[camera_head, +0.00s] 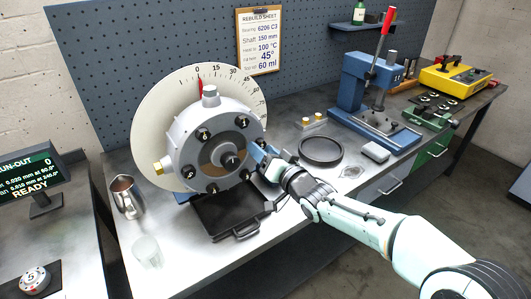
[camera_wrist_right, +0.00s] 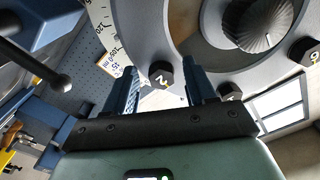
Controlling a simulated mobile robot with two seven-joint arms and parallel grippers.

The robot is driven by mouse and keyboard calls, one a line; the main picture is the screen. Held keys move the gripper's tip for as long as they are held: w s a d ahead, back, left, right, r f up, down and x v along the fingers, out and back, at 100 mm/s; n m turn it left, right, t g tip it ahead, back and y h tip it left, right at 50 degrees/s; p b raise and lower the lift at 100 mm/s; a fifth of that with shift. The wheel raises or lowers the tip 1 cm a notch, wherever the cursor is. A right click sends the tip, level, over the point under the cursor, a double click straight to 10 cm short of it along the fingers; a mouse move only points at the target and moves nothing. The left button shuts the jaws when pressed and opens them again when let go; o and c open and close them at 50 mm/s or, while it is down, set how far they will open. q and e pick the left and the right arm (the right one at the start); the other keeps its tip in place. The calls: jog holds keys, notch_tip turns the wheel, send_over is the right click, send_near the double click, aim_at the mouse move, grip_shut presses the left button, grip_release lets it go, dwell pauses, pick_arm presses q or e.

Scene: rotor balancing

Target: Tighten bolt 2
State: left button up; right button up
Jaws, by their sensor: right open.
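The grey rotor (camera_head: 222,112) stands upright on the bench with several dark numbered bolts around its face. Bolt 2 (camera_wrist_right: 160,75), a dark hex head with a pale 2, shows in the right wrist view; in the head view my gripper hides it. My right gripper (camera_head: 263,153) is at the right side of the rotor face. In the right wrist view its two blue fingers (camera_wrist_right: 160,69) are open, one on each side of bolt 2. I cannot tell whether they touch it. My left gripper is not in view.
A round dial (camera_head: 150,110) stands behind the rotor. A black tray (camera_head: 228,215) lies below it. A metal jug (camera_head: 125,196) and a glass (camera_head: 147,250) stand left. A black ring (camera_head: 321,163) and blue press (camera_head: 350,82) are right. The screen (camera_head: 30,180) reads READY.

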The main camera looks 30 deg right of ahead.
jog(key=s+d, duration=0.1)
jog(key=s, duration=1.2)
jog(key=shift+s, duration=0.2)
